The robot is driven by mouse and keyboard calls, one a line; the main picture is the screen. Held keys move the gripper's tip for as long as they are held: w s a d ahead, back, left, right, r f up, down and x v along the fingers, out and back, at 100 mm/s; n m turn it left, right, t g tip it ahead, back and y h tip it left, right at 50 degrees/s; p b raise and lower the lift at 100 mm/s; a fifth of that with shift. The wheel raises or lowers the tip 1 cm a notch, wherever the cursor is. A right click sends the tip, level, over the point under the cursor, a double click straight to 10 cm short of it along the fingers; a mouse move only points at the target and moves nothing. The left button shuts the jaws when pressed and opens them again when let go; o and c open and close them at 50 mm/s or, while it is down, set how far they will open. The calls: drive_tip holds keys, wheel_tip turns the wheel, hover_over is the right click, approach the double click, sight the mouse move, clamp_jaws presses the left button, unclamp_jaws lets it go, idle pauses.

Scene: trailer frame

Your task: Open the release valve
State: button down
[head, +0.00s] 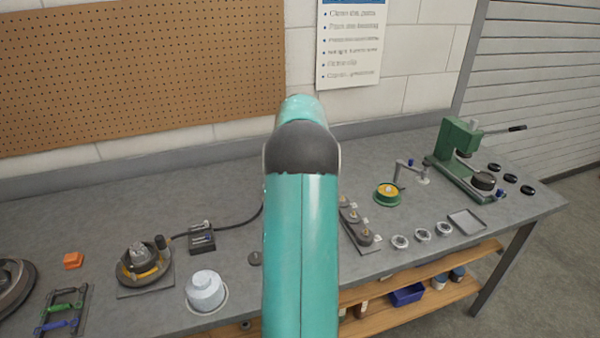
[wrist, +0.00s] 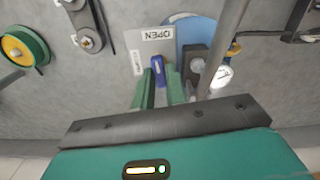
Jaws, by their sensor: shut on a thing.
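In the wrist view a blue valve lever (wrist: 158,72) stands between the green fingers of my gripper (wrist: 160,86), which are shut on it. A pale plate (wrist: 140,58) with an upside-down OPEN label (wrist: 162,34) lies beside the lever. A dark valve block (wrist: 194,62) and a white round gauge (wrist: 222,76) are to its right. A blue round body (wrist: 192,28) shows behind them, and a grey post-like part (wrist: 228,40) partly covers it. In the head view my teal arm hides the valve and my gripper.
On the grey bench (head: 110,212), a green-and-yellow spool (head: 388,193) and a studded bar (head: 355,222) stand right of my arm. A green press (head: 462,150) is farther right. A cabled dark box (head: 201,238) and a white canister (head: 205,291) stand left of it.

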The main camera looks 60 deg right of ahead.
drive_tip(key=shift+r+m, duration=0.1)
drive_tip(key=shift+m, duration=0.5)
drive_tip(key=c, duration=1.4)
unclamp_jaws()
drive_tip(key=shift+c, duration=0.2)
wheel_tip(320, 180, up, 14)
